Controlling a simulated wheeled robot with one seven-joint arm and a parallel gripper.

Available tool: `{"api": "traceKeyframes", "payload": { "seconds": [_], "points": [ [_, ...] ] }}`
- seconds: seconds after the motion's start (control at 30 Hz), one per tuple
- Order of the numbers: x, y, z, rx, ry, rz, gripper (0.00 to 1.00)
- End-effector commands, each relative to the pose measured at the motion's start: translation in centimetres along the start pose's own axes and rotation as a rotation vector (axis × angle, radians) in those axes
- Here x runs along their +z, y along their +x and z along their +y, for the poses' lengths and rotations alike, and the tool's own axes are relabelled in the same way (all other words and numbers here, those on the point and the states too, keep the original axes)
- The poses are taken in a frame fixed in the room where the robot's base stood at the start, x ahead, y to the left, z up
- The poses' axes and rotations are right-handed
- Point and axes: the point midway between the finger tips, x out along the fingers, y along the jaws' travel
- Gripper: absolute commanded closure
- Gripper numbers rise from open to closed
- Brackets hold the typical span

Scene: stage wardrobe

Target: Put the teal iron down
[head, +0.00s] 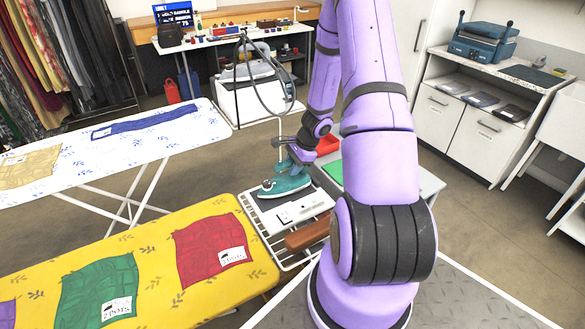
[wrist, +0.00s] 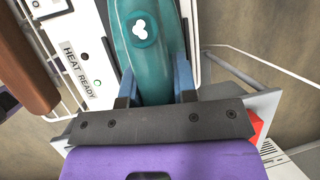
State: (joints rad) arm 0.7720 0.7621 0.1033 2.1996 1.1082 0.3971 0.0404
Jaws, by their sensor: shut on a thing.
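The teal iron (head: 284,186) is at the end of the yellow ironing board, over a dark plate on a wire rack (head: 262,222). In the wrist view the teal iron (wrist: 140,45) runs up between my fingers, with a white three-lobed mark on top. My gripper (head: 293,163) is shut on the iron at its rear; in the wrist view my gripper (wrist: 155,85) has a blue finger on each side of it. A white panel (wrist: 84,60) reading "HEAT READY" lies beside the iron. I cannot tell whether the iron's sole touches the plate.
The yellow board (head: 150,255) carries red and green cloths with labels. A white-blue board (head: 170,155) stands behind it. A brown block (head: 308,233) lies on the rack near my arm. A red bin (head: 327,146) and green item (head: 333,172) are right of the gripper.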

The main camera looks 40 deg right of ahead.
Motion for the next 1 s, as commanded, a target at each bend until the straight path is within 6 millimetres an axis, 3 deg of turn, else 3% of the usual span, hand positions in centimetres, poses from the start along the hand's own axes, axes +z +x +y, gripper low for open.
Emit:
{"api": "traceKeyframes", "payload": {
  "seconds": [0.37, 0.4, 0.5, 0.83, 1.0],
  "points": [
    [-0.2, 0.7, 0.1, -0.001, -0.001, -0.001, 1.0],
    [-0.3, 0.8, 0.1, 0.0, 0.0, -0.001, 0.71],
    [-0.2, 0.7, 0.1, -0.001, 0.0, 0.0, 0.48],
    [-0.2, 0.5, 0.1, -0.001, -0.001, 0.0, 0.48],
    [-0.2, -1.1, 0.0, -0.003, -0.003, 0.002, 0.48]
  ]
}}
